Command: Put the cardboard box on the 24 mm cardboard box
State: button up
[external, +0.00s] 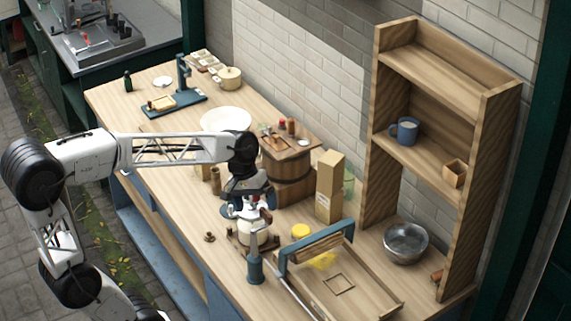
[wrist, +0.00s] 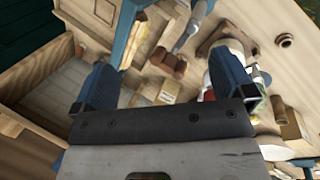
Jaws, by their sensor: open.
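A tall tan cardboard box (external: 330,187) stands upright on the bench, right of my gripper (external: 247,213). I cannot tell which box is the 24 mm one. In the wrist view my gripper (wrist: 163,72) has its two blue fingers wide apart. A small pale box-like thing (wrist: 171,92) shows in the gap between them, beyond the fingers and not visibly held. I cannot tell whether it is one of the task's boxes. My gripper hangs over the bench's front part, and its tips partly blend with the things below.
A blue-handled wooden frame (external: 335,275) lies at front right. A metal bowl (external: 405,243) sits under the wooden shelf (external: 480,170), which holds a blue mug (external: 405,131). A white plate (external: 226,119) lies further back.

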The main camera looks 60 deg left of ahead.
jog(key=s+d+f+m+t+y, duration=0.1)
jog(key=s+f+m+y, duration=0.2)
jog(key=s+m, duration=0.4)
jog(key=shift+s+f+m+y, duration=0.35)
jog(key=shift+s+f, duration=0.25)
jog(key=shift+s, duration=2.95)
